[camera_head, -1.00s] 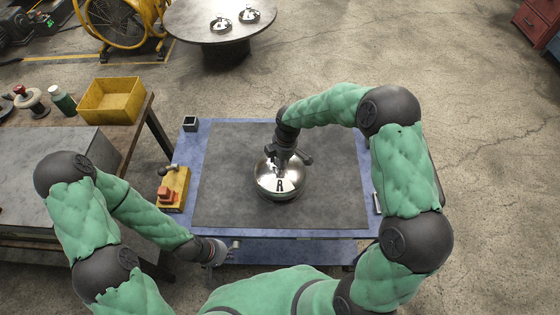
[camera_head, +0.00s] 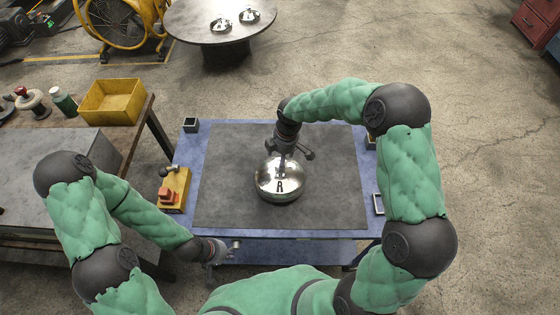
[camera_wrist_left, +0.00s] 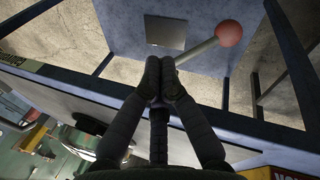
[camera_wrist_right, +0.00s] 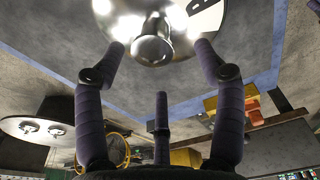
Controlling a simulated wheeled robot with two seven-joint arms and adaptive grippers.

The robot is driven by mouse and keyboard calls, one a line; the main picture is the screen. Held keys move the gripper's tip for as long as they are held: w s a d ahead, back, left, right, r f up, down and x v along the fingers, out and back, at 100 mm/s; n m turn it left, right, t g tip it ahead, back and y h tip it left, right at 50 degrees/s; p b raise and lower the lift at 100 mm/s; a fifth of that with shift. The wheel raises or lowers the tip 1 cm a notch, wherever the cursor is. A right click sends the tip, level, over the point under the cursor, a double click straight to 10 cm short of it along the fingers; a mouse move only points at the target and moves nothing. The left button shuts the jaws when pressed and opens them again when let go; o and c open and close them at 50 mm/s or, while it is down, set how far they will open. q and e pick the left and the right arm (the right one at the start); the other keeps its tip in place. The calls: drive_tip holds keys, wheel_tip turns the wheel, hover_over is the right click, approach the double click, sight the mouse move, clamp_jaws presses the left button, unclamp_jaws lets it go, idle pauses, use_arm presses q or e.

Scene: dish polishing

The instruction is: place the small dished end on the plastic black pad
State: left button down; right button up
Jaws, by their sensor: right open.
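A shiny domed dished end (camera_head: 279,184) marked "A" sits on the dark pad (camera_head: 225,190) covering the blue table. In the right wrist view, the dished end (camera_wrist_right: 190,45) shows a round metal knob on top. My right gripper (camera_head: 293,158) is above it at its far side. Its fingers (camera_wrist_right: 162,60) are spread, with the knob seen between and beyond the tips and nothing held. My left gripper (camera_head: 222,252) is low at the table's front left. Its fingertips (camera_wrist_left: 163,75) are together beside a lever with a red ball (camera_wrist_left: 229,33); whether they grip the rod is unclear.
A yellow control box (camera_head: 174,190) stands on the blue table's left edge. A workbench with a yellow bin (camera_head: 110,101) is at left. A round table (camera_head: 190,25) at the back holds two shiny dished ends (camera_head: 220,25). The pad around the dome is clear.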

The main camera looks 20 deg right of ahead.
use_arm(q)
drive_tip(key=shift+r+p, duration=0.4)
drive_tip(key=shift+r, duration=0.1)
use_arm(e)
wheel_tip(320, 180, up, 9)
drive_tip(key=d, duration=0.1)
drive_tip(key=shift+s, duration=0.25)
use_arm(q)
drive_tip(key=shift+s, duration=0.1)
idle(0.9)
